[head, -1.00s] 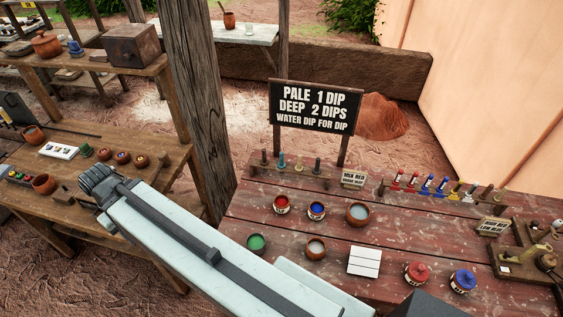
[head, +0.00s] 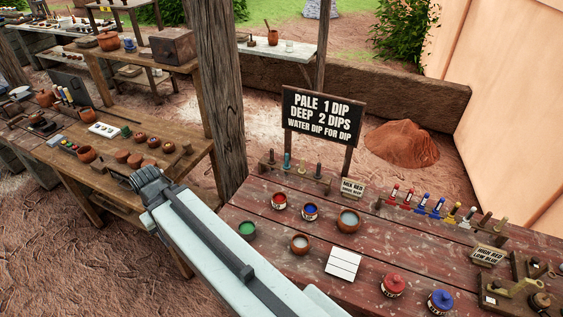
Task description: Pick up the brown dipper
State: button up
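The red-stained table (head: 290,225) carries a small wooden rack (head: 297,177) at its back left. Several upright dippers stand in it, including a dark one (head: 270,157), a teal one (head: 287,161) and another dark one (head: 318,171). A second rack at the right has coloured pieces, with a brownish upright handle (head: 485,220) near its right end. I cannot tell for sure which piece is the brown dipper. My pale arm reaches up from the bottom, ending in a dark ribbed joint left of the table. My gripper's fingers do not show.
Open pots with green (head: 247,229), red (head: 279,200), blue (head: 310,211) and pale contents stand on the table, with a white tile (head: 343,263) and lidded red (head: 393,285) and blue jars. A sign (head: 322,116) and a wooden post (head: 221,90) rise behind.

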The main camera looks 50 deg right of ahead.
aim_at(272, 161)
jog(key=u, duration=0.15)
jog(key=i, duration=0.9)
jog(key=z, duration=0.1)
